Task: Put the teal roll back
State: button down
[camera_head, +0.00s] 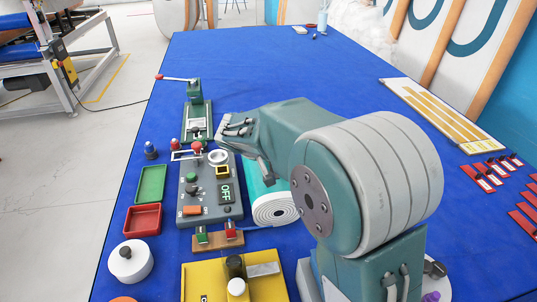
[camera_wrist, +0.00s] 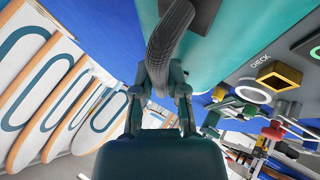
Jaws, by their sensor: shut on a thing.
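The teal roll (camera_head: 252,182) lies on the blue table, right of the grey control box, with its white spiral end (camera_head: 275,211) toward the camera. My gripper (camera_head: 266,178) comes down over its upper part, half covered by my arm. In the wrist view, my gripper (camera_wrist: 160,85) is shut on a dark ribbed curved piece (camera_wrist: 168,40), which looks like a strap or handle against the teal roll (camera_wrist: 222,40).
The grey control box (camera_head: 190,205), with an OFF sign, is close to the roll's left. A green lever press (camera_head: 197,115) stands behind it. Green (camera_head: 151,184) and red (camera_head: 142,219) trays lie left; a yellow plate (camera_head: 205,285) is in front. The far table (camera_head: 290,60) is mostly clear.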

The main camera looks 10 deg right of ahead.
jog(key=c, duration=0.7)
grip_release()
jog(key=shift+r, duration=0.1)
